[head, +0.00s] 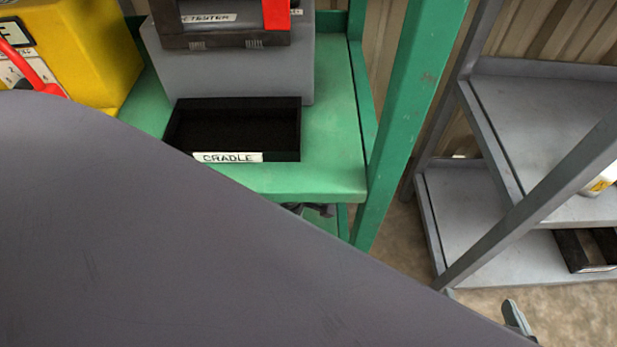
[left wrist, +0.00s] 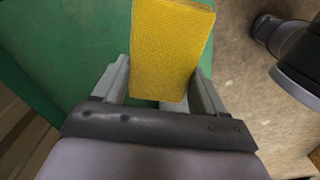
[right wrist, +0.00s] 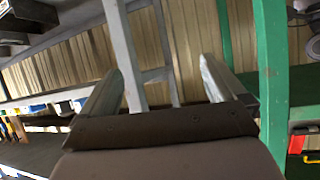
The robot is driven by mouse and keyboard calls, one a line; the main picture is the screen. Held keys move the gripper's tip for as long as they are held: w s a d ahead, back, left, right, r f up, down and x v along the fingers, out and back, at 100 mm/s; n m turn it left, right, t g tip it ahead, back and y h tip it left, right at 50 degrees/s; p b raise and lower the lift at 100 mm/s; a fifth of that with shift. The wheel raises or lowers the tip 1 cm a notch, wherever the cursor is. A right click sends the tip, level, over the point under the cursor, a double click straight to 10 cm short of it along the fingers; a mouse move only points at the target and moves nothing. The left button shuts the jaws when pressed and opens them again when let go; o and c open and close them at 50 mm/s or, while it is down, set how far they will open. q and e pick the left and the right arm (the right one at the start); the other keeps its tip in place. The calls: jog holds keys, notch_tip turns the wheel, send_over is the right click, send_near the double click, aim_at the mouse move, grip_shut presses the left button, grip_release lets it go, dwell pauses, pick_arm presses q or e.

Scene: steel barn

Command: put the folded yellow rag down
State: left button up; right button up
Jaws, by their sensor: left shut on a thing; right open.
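The folded yellow rag (left wrist: 170,52) is a flat, textured yellow block in the left wrist view. My left gripper (left wrist: 165,88) is shut on it, with one finger along each side. Behind the rag is a green surface (left wrist: 60,40); I cannot tell whether the rag touches it. The rag does not show in the head view, where a large grey part of mine covers the lower left. My right gripper (right wrist: 160,85) is open and empty in the right wrist view. In the head view only a bit of the right gripper (head: 516,318) shows at the lower right edge.
A green bench (head: 330,165) holds a black tray labelled CRADLE (head: 185,143), empty, a grey boxed tester (head: 235,75) and a yellow case (head: 95,50). A green post (head: 405,130) stands at its right. A grey shelf rack (head: 470,225) is farther right, with a dark tray (head: 573,250).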

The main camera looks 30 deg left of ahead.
pick_arm(q)
jog(key=shift+w+f, duration=0.15)
jog(key=shift+w, duration=0.05)
notch_tip(320, 180, down, 6)
jog(key=b, duration=0.3)
jog(key=shift+r+b, duration=0.25)
jog(key=shift+b, duration=0.05)
notch_tip(320, 180, down, 4)
jog(key=shift+r+b, duration=0.15)
jog(key=shift+b, duration=1)
jog(key=shift+f, duration=0.25)
jog(key=shift+w, duration=0.1)
pick_arm(e)
jog(key=a+y, duration=0.1)
jog(key=w+a+f+y, duration=0.1)
jog(key=a, duration=0.1)
jog(key=w+a+m+y, duration=0.1)
jog(key=shift+a+f, duration=0.15)
jog(key=shift+a, duration=0.2)
pick_arm(q)
jog(key=shift+f, duration=0.15)
jog(key=o, duration=0.9)
